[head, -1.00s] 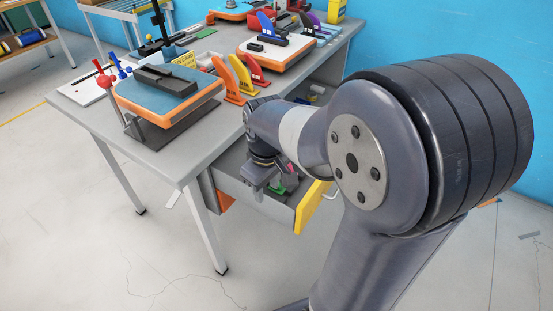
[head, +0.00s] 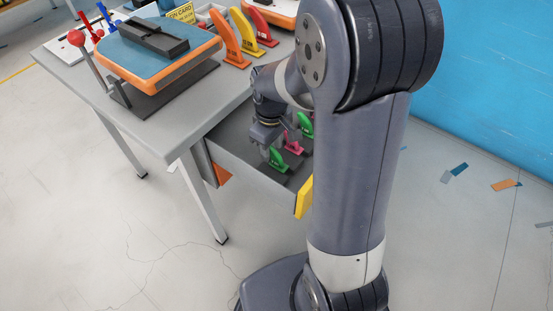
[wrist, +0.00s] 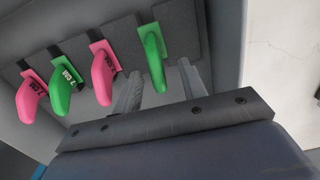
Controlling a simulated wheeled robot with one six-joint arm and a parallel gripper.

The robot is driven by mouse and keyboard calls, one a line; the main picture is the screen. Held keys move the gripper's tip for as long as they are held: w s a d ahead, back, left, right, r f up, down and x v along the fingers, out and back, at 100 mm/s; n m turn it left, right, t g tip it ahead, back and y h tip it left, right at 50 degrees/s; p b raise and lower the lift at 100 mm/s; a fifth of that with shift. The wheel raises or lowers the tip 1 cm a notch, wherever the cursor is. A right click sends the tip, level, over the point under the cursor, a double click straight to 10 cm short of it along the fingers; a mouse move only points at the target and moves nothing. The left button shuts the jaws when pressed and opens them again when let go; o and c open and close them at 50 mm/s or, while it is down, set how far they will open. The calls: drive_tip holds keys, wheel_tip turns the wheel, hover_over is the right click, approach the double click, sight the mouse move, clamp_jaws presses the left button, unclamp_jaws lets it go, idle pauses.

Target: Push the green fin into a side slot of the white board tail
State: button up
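A green fin (head: 278,160) stands at the near end of a row of fins in the open drawer. In the wrist view this green fin (wrist: 154,60) is the rightmost of the row and lies between my two fingers. My gripper (head: 272,146) is down at the drawer, with its fingers (wrist: 160,90) apart and a gap showing on both sides of the fin; I see no contact. A white-topped board (head: 272,13) with an orange rim is partly cut off at the top of the head view. Its slots are not visible.
Pink fins (wrist: 104,72) and another green fin (wrist: 62,90) stand in the same drawer (head: 240,172). On the table (head: 190,135) are a blue-topped board (head: 125,55) on a dark stand, a red-knobbed lever (head: 77,40), and orange (head: 224,38) and yellow fins (head: 243,33).

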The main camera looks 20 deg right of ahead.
sight(273, 149)
drive_tip(key=f, duration=0.4)
drive_tip(key=shift+d+b, duration=0.2)
drive_tip(key=shift+b, duration=0.15)
drive_tip(key=shift+c, duration=0.4)
clamp_jaws()
